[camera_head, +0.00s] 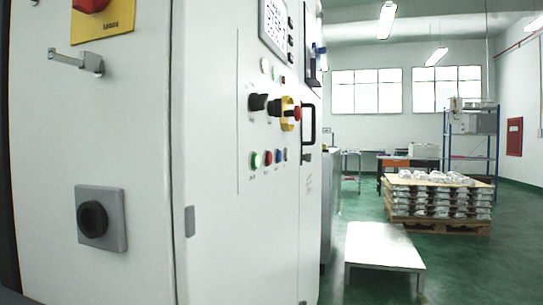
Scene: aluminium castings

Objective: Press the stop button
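A pale grey control cabinet (240,225) fills the left and middle of the head view. My gripper is not in view.
Black rotary switches (258,102) sit above the row. A metal door handle (75,60) and a grey-framed black knob (93,219) stick out at left. A low white table (384,246) and a loaded pallet (440,226) stand right. Green floor (470,272) is free at lower right.

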